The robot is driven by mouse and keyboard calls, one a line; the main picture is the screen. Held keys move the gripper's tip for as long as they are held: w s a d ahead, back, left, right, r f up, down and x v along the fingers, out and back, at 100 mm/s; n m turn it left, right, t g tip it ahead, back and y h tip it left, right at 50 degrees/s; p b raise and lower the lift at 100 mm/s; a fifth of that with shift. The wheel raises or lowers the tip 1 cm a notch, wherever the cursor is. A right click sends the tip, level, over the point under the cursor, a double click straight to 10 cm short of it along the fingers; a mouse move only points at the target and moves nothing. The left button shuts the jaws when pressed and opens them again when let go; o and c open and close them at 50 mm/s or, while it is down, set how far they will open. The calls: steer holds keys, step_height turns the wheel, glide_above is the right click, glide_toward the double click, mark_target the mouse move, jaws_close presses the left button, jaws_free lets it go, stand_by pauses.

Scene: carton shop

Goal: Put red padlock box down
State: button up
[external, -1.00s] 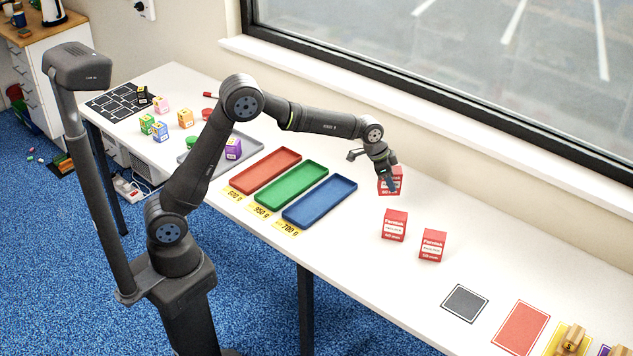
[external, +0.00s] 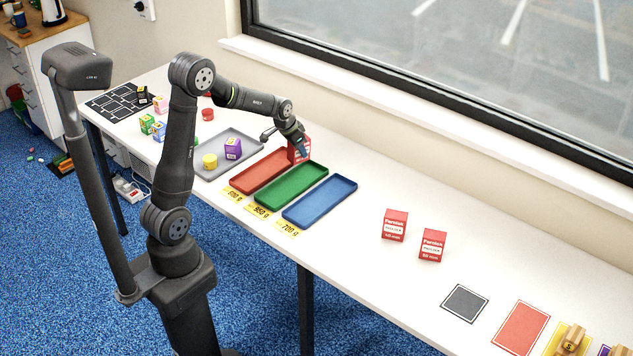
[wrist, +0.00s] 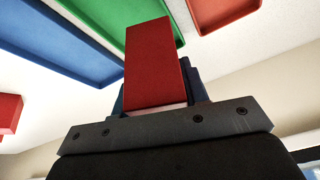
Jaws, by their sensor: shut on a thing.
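The red padlock box (external: 297,152) is in my gripper (external: 303,146), at the far end of the red tray (external: 246,185) in the external view. My gripper is shut on it. In the wrist view the red box (wrist: 150,65) stands out between the fingers, with the green tray (wrist: 98,22) behind it and the red tray (wrist: 222,12) to its right. I cannot tell whether the box touches the tray. Two more red padlock boxes stand upright on the table, one nearer the trays (external: 394,225) and one to its right (external: 432,245).
The blue tray (external: 320,203) lies to the right of the green one. Yellow weight labels (external: 258,210) lie before the trays. A grey tray (external: 220,165) with a purple box (external: 233,149) and a yellow object (external: 210,161) is at left. The table between the blue tray and the boxes is clear.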

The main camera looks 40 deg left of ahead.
steer(key=shift+d, duration=0.1)
stand_by(0.6)
steer(key=s+d+r+m+h, duration=0.15)
steer(key=s+d, duration=0.25)
steer(key=d, duration=0.6)
steer(key=s+d+r+m+g, duration=0.15)
steer(key=s+d, duration=0.25)
steer(key=d, duration=0.7)
steer(key=s+d+r+m+h, duration=0.1)
steer(key=s+d+m, duration=0.25)
steer(key=d, duration=0.65)
glide_toward(357, 210)
steer(key=shift+w+d+r+n, duration=0.25)
steer(key=shift+w+d+n, duration=0.15)
steer(key=shift+w, duration=0.15)
steer(key=shift+w+f, duration=0.1)
steer(key=shift+f, duration=1.95)
steer(key=shift+f, duration=0.15)
steer(key=o, duration=1.1)
steer(key=shift+o, duration=0.2)
